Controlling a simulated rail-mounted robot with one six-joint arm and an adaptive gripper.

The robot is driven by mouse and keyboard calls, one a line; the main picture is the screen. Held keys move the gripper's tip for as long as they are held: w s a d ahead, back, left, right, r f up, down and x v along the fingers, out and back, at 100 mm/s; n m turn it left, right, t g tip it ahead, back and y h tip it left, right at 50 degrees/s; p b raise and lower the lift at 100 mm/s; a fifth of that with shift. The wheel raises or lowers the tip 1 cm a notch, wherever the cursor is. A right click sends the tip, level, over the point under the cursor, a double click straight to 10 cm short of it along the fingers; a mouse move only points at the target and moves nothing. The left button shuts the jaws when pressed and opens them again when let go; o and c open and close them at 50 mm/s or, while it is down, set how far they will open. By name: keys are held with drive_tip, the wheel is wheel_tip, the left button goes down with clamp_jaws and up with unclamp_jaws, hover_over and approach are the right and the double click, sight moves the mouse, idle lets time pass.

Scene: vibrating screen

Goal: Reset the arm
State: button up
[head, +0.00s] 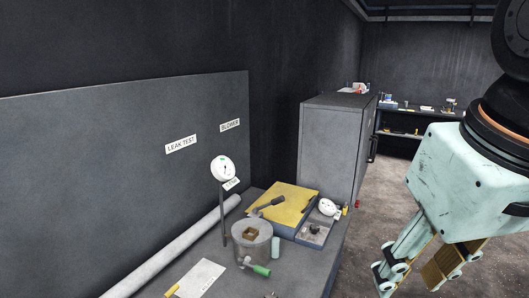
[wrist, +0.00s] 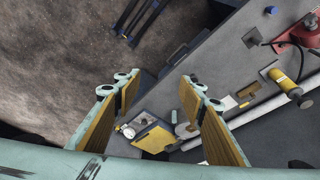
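My gripper (head: 412,272) hangs at the right of the head view, pointing down, beside and in front of the grey bench (head: 225,281). In the wrist view my gripper (wrist: 158,84) has its two yellow-padded fingers spread well apart, with nothing held between them. Far below, the gap shows dark floor and the bench edge. A yellow-topped box (wrist: 154,139) and a round white gauge (wrist: 128,132) show lower down between the fingers. No part of the gripper appears to touch anything.
The bench holds a yellow-lidded case (head: 284,207), a metal pot (head: 251,240), a gauge on a post (head: 223,168) and a green-handled valve (head: 260,270). A grey cabinet (head: 330,150) stands behind. Open floor (head: 395,185) lies right of the bench.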

drive_tip(key=shift+m, duration=0.5)
drive_tip(key=s+f, duration=0.1)
drive_tip(key=s, duration=0.2)
drive_tip(key=s+f, duration=0.1)
drive_tip(key=s, duration=0.1)
drive_tip(key=shift+s+f, duration=0.2)
drive_tip(key=shift+f, duration=0.1)
drive_tip(key=shift+c, duration=0.9)
drive_tip(key=shift+c, duration=1.2)
drive_tip(key=shift+w, duration=0.15)
drive_tip(key=shift+c, duration=0.6)
